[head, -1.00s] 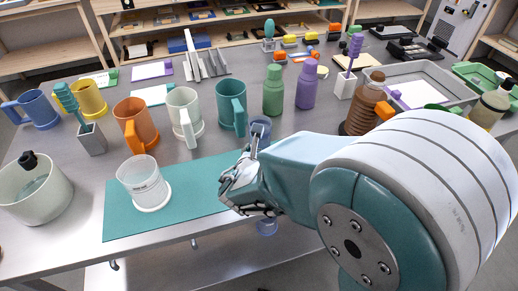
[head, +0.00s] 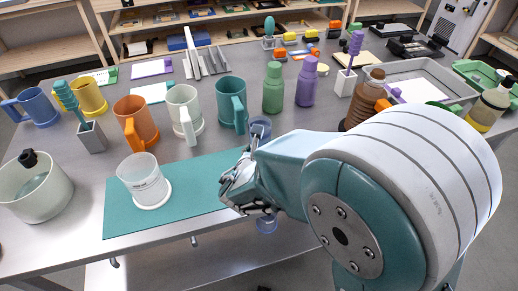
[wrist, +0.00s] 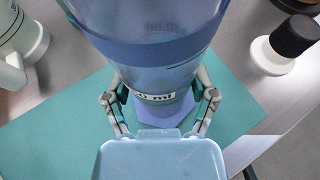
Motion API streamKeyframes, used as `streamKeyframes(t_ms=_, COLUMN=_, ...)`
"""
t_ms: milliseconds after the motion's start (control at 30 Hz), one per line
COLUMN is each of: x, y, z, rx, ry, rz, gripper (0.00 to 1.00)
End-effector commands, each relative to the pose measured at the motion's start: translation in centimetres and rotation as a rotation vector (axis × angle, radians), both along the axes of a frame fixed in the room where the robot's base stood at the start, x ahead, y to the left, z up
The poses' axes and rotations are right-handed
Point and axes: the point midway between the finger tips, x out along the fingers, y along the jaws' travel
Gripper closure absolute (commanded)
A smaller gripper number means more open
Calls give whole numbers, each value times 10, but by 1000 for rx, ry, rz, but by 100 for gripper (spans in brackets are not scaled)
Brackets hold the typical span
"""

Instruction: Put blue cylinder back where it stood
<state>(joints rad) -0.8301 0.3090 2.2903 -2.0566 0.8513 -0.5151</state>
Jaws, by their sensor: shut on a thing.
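My gripper (head: 240,190) is shut on the blue cylinder (head: 261,128), a see-through blue measuring cylinder. In the wrist view the fingers (wrist: 160,112) close on its two sides, and the cylinder (wrist: 155,52) shows a white volume label and a hexagonal blue foot (wrist: 166,112). In the head view my arm hides its middle; its top shows above the gripper and its foot below, near the table's front edge. It looks about upright. I cannot tell whether the foot touches anything. The teal mat (head: 190,200) lies to the left in the head view.
A clear beaker (head: 143,180) stands on the mat, left of my gripper. A large pale pot (head: 35,190) is at far left. Mugs, including a teal one (head: 231,100), and green (head: 273,90) and purple (head: 307,82) bottles stand behind. A brown bottle (head: 364,100) is behind my arm.

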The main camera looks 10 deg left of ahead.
Motion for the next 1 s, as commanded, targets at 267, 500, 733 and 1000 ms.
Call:
streamKeyframes(t_ms=267, x=0, y=0, z=0, rx=0, ry=0, rz=0, gripper=0)
streamKeyframes(t_ms=500, x=0, y=0, z=0, rx=0, ry=0, rz=0, gripper=0)
streamKeyframes(t_ms=733, x=0, y=0, z=0, rx=0, ry=1, rz=0, gripper=0)
streamKeyframes(t_ms=1000, x=-1, y=0, z=1, rx=0, ry=0, rz=1, gripper=0)
